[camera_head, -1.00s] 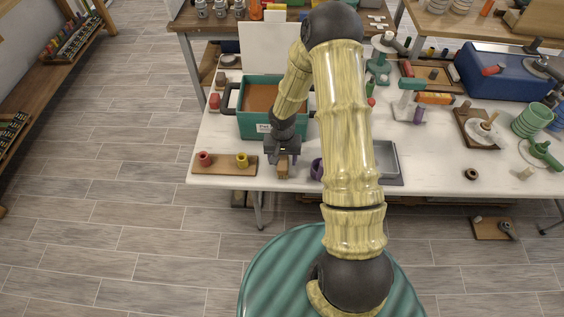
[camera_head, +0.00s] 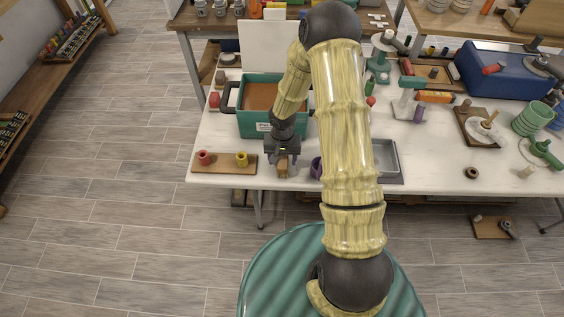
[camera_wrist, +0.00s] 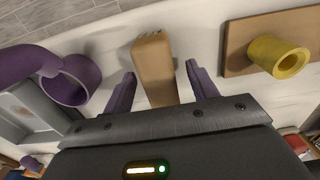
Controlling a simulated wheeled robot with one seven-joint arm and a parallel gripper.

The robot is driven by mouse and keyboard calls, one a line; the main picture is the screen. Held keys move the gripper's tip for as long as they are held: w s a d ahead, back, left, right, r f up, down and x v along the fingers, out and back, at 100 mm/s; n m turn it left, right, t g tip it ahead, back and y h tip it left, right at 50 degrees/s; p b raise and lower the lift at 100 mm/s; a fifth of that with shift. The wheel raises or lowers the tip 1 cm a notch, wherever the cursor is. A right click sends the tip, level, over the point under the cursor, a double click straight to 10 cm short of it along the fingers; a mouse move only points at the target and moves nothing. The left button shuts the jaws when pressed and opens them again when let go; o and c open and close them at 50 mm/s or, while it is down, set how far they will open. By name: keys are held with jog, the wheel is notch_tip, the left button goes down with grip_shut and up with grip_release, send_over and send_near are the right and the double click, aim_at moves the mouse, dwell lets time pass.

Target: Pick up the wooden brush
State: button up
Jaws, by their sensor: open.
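The wooden brush (camera_wrist: 154,66) is a light brown block lying on the white table. In the wrist view it lies between the two purple fingers of my gripper (camera_wrist: 158,82), with a gap on each side. The fingers are open and its far end reaches past their tips. In the head view my gripper (camera_head: 283,163) points down at the table's front edge, and the end of the brush (camera_head: 283,171) shows just below it. The rest of the brush is hidden there by my gripper.
A wooden board (camera_head: 224,168) with a red and a yellow spool (camera_wrist: 278,57) lies left of my gripper in the head view. A green bin (camera_head: 262,129) stands behind.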

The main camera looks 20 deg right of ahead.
aim_at(282, 157)
jog(key=shift+c, duration=0.5)
jog(key=c, duration=1.1)
jog(key=shift+c, duration=0.2)
jog(key=shift+r+p, duration=0.35)
jog(key=shift+r, duration=0.05)
notch_tip(282, 157, up, 10)
jog(key=shift+f+b, duration=0.2)
jog(key=shift+b, duration=0.15)
